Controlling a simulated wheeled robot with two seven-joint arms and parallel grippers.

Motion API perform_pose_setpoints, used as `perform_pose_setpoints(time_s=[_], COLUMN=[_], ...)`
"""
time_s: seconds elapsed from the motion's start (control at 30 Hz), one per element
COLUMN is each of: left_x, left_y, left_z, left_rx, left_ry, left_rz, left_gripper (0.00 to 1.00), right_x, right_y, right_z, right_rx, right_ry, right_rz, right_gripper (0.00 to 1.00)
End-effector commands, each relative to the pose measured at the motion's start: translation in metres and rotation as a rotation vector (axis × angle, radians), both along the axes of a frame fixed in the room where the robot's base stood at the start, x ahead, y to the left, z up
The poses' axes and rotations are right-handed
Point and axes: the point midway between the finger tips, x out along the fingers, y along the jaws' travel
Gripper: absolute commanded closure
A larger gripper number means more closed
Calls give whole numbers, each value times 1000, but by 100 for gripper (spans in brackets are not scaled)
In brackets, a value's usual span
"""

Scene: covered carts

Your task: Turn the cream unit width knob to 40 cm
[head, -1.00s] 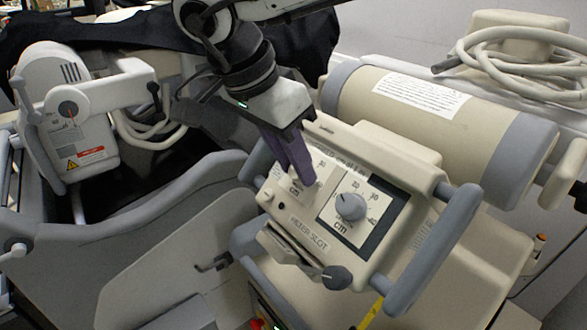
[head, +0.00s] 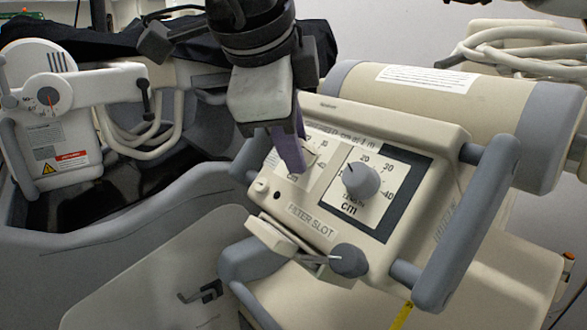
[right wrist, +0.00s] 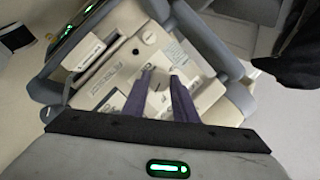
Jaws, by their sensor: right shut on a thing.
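The cream unit's control panel (head: 399,150) stands tilted in the head view. The line on this knob points up and left, short of 20. My right gripper (head: 299,168) has purple fingers at the panel's left dial (head: 311,143), beside the grey knob and apart from it. It is shut on that left dial's knob, which the fingers mostly hide. The fingers also show in the right wrist view (right wrist: 162,75). My left gripper is not in view.
A filter slot with a dark round knob (head: 349,260) juts below the panel. A grey handle (head: 468,225) flanks it at right. A cream cylinder (head: 430,105) lies behind. A white unit with its own dial (head: 50,95) stands at far left.

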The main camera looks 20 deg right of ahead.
Motion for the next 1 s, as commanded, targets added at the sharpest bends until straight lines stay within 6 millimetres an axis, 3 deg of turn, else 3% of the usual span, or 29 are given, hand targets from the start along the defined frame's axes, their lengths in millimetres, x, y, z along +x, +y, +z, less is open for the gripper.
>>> perform_pose_setpoints(time_s=[0.03,0.23,1.0], left_x=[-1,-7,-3], left_y=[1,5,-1], left_z=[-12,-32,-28], left_rx=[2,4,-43], left_ry=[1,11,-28], left_rz=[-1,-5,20], left_gripper=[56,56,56], right_x=[0,-1,-2], right_y=[0,0,1], right_z=[-6,-5,-1], right_rx=[10,49,101], right_ry=[-33,-139,-282], right_rz=[-30,-143,-292], right_gripper=[97,97,97])
